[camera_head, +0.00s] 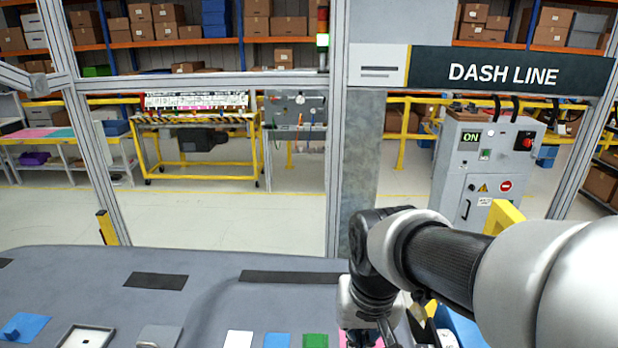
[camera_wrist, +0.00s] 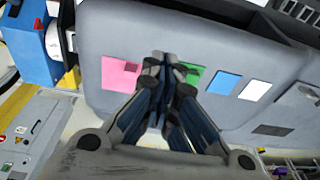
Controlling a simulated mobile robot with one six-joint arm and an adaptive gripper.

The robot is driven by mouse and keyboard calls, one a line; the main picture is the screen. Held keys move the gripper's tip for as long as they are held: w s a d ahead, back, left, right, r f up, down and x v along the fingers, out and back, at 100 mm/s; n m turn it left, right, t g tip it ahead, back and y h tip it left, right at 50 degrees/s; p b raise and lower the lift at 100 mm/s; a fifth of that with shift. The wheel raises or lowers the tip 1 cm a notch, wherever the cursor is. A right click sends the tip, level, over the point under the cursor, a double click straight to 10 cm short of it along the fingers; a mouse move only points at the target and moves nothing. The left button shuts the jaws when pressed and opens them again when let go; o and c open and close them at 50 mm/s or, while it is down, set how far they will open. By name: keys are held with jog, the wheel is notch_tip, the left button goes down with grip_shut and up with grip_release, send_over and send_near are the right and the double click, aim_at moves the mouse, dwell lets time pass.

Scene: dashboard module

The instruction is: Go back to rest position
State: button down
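My gripper (camera_wrist: 165,60) points down over the dashboard module (camera_head: 215,300). Its two fingertips come together in the wrist view with nothing seen between them, so it looks shut and empty. In the head view my gripper (camera_head: 368,338) is at the bottom edge, partly cut off, beside a pink square that is mostly hidden. In the wrist view the fingertips appear between the pink square (camera_wrist: 115,80) and the green square (camera_wrist: 195,74). A small dark patch lies on the pink square.
Blue (camera_head: 277,340) and white (camera_head: 238,339) squares lie left of the green one. A blue piece (camera_head: 25,326) and a grey-framed tray (camera_head: 86,337) lie at lower left. A grey control cabinet (camera_head: 485,175) stands behind my arm. Metal frame posts (camera_head: 334,130) rise behind the module.

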jog(key=s+d+f+t+b, duration=0.2)
jog(key=s+d+f+b, duration=0.4)
jog(key=s+f+b, duration=0.5)
jog(key=shift+s+t+b, duration=0.4)
jog(key=shift+s+b, duration=0.4)
jog(key=shift+s, duration=0.1)
jog(key=shift+f, duration=0.1)
